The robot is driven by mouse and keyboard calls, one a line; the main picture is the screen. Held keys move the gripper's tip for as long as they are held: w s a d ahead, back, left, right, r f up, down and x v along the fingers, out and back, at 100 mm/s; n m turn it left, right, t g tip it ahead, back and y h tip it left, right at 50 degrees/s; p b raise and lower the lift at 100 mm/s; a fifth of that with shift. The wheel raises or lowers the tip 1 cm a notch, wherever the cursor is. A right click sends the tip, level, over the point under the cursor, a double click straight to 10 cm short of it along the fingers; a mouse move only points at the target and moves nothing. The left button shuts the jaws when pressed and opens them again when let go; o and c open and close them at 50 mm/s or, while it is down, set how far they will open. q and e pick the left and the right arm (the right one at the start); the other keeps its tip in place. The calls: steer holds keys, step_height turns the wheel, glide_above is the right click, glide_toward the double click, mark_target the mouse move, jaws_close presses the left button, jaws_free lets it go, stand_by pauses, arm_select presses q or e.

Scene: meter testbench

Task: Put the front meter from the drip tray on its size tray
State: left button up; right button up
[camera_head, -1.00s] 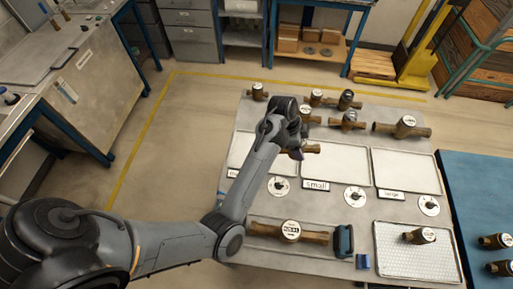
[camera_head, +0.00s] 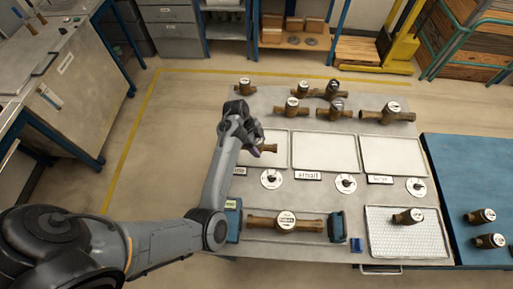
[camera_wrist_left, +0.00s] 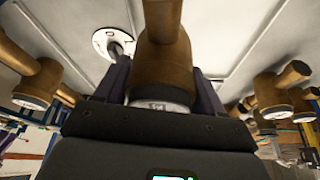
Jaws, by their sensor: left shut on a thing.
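My left gripper (camera_head: 256,150) is shut on a brass meter (camera_head: 269,149) over the left white tray (camera_head: 276,137). In the left wrist view the meter's brass body (camera_wrist_left: 160,65) sits between the two dark fingers, its pale round face partly hidden by the gripper. I cannot tell whether the meter touches the tray. To the right are the small-labelled tray (camera_head: 325,150) and the right tray (camera_head: 393,155). The perforated drip tray (camera_head: 385,244) at the front right holds another meter (camera_head: 408,217). My right gripper is not in view.
A long meter (camera_head: 285,222) lies between blue clamps at the bench front. Several brass meters (camera_head: 338,108) stand along the back edge. Round dials (camera_head: 346,184) sit in front of the trays. A blue surface (camera_head: 470,180) at the right holds two more meters (camera_head: 488,240).

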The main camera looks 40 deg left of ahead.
arm_select(q)
steer(key=shift+s+a+f, duration=0.1)
steer(key=shift+a+f, duration=0.05)
steer(key=shift+a, duration=0.1)
step_height(320, 180, down, 3)
steer(key=shift+f, duration=0.45)
steer(key=shift+f, duration=0.15)
steer(key=o, duration=1.6)
steer(key=shift+o, duration=0.2)
